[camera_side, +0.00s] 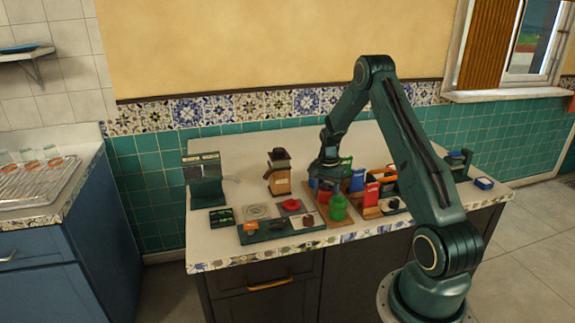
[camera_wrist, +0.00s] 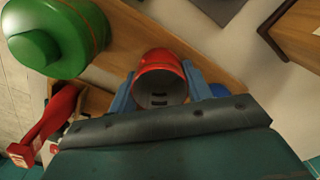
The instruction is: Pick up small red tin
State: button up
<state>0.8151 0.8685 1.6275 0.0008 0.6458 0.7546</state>
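The small red tin (camera_wrist: 158,60) is in the middle of the wrist view, its round end facing the camera, with a dark grey face and short dark slots. My gripper (camera_wrist: 160,88) has its two blue fingers against the left and right sides of the tin, with no gap visible. In the side view my gripper (camera_side: 328,172) is low over the wooden tray (camera_side: 343,222) on the counter.
A green round container (camera_side: 338,208) stands close to my gripper; it also shows in the wrist view (camera_wrist: 55,35). Red, green and blue packets stand to the right. A brown grinder-like object (camera_side: 279,173) stands to the left.

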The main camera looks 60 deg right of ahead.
jog(key=shift+r, duration=0.1)
notch_tip(320, 180, up, 20)
dwell(1.0)
jog(key=shift+w+a, duration=0.1)
jog(key=shift+w, duration=0.05)
dwell(0.3)
